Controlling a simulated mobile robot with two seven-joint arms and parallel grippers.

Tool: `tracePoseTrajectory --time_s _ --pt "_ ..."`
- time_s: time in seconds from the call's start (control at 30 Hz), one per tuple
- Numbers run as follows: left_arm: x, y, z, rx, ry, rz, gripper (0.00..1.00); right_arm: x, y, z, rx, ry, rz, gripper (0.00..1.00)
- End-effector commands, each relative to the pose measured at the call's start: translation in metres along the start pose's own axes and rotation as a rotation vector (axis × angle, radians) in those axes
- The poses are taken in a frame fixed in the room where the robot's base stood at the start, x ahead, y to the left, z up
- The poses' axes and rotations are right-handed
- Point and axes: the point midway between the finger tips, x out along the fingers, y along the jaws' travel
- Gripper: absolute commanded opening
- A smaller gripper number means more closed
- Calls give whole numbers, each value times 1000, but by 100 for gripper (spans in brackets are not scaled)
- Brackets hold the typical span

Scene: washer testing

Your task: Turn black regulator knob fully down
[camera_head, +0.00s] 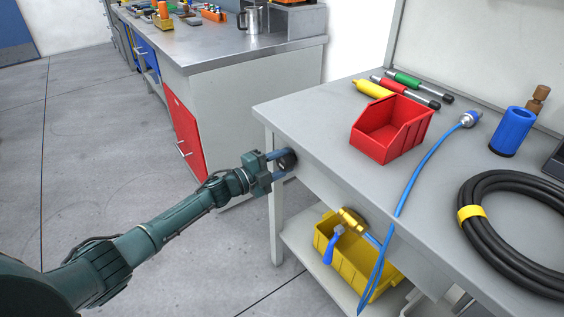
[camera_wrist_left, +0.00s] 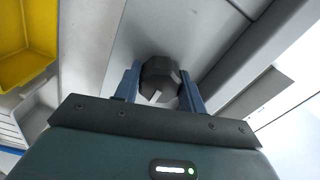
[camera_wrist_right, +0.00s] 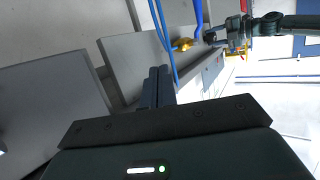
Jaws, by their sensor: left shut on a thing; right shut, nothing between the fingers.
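The black regulator knob (camera_head: 287,160) sits on the front apron of the grey workbench (camera_head: 330,178), near its left corner. In the left wrist view the knob (camera_wrist_left: 160,76) is dark and faceted, with a white pointer mark on its face. My left gripper (camera_head: 280,165) is shut on the knob, with one blue finger on each side of it in the left wrist view (camera_wrist_left: 160,88). My right gripper (camera_wrist_right: 160,84) shows only in the right wrist view, its two dark fingers together with nothing between them.
A yellow bin (camera_head: 340,262) stands on the shelf below. A brass valve (camera_head: 352,220) with a blue handle is on the bench front, and a blue hose (camera_head: 418,170) hangs over the edge. A red bin (camera_head: 392,128) and coiled black hose (camera_head: 480,235) lie on top.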

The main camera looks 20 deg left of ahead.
Motion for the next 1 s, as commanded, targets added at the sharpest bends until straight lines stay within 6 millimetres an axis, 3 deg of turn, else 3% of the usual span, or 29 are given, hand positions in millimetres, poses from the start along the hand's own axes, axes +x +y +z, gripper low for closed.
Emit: tracePoseTrajectory --time_s 0.1,0.13,0.37,0.73,1.0 --pt "0 0 0 1 1 1 18 0 0 0 1 0 0 0" --pt "0 0 0 1 1 1 42 0 0 0 1 0 0 0" --pt "0 0 0 1 0 0 61 0 0 1 1 -1 -1 0" --pt "-8 0 0 1 -1 1 62 0 -1 1 4 -6 -1 0" --pt "-62 0 0 2 -2 5 62 -7 0 -9 31 6 6 0"
